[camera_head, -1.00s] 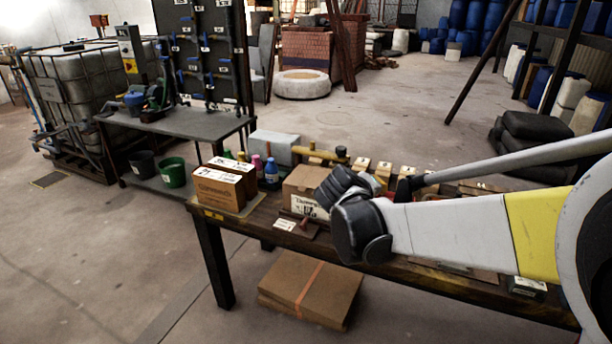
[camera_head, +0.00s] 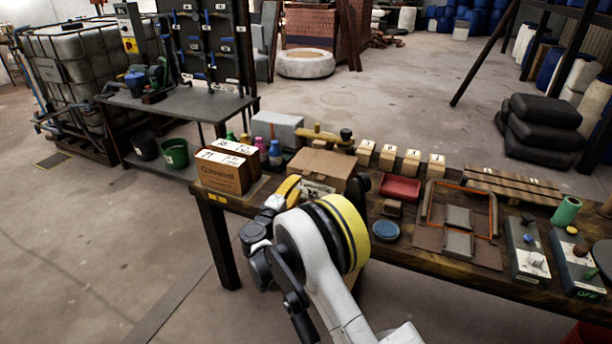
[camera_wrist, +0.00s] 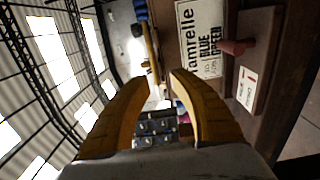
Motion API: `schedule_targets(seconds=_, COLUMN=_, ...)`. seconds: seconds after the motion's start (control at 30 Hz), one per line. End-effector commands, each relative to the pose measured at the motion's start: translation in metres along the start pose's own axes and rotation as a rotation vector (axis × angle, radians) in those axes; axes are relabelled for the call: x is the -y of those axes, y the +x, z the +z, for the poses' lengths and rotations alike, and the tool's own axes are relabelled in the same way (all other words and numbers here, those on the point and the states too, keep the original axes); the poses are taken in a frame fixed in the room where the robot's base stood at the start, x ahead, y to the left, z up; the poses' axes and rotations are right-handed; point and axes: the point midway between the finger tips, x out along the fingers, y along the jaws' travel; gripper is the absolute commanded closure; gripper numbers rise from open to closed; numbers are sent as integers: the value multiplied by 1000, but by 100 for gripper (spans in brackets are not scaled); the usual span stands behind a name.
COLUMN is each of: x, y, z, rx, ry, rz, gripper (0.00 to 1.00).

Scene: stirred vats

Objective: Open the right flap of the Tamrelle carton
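The Tamrelle carton (camera_head: 327,162) is a brown box on the workbench. Its top looks closed, with the flaps lying flat. Its white label (camera_wrist: 201,38), reading Tamrelle, BLUE and GREEN, shows sideways in the wrist view. My gripper (camera_head: 284,190) is at the carton's front left, in front of the label side, and my arm hides part of the carton's front. In the wrist view my gripper's yellow fingers (camera_wrist: 160,78) are apart with nothing between them. The carton is to the right of the fingers there. I cannot tell whether a finger touches it.
Two brown cartons (camera_head: 224,173) and several bottles stand left of the carton. A red tray (camera_head: 400,188), a blue disc (camera_head: 386,229) and numbered blocks are to its right. Open floor surrounds the bench.

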Motion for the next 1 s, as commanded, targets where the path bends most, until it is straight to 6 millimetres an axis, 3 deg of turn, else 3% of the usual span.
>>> schedule_targets(seconds=0.2, x=4, y=45, z=1, rx=3, ry=1, rz=-1, gripper=73)
schedule_targets(seconds=0.4, x=2, y=72, z=0, rx=2, ry=1, rz=-1, gripper=73)
schedule_targets(seconds=0.77, x=0, y=79, z=0, rx=1, ry=1, rz=-2, gripper=73)
schedule_targets(seconds=0.9, x=0, y=79, z=0, rx=1, ry=1, rz=-2, gripper=100)
schedule_targets(seconds=1.0, x=0, y=79, z=0, rx=1, ry=1, rz=-2, gripper=100)
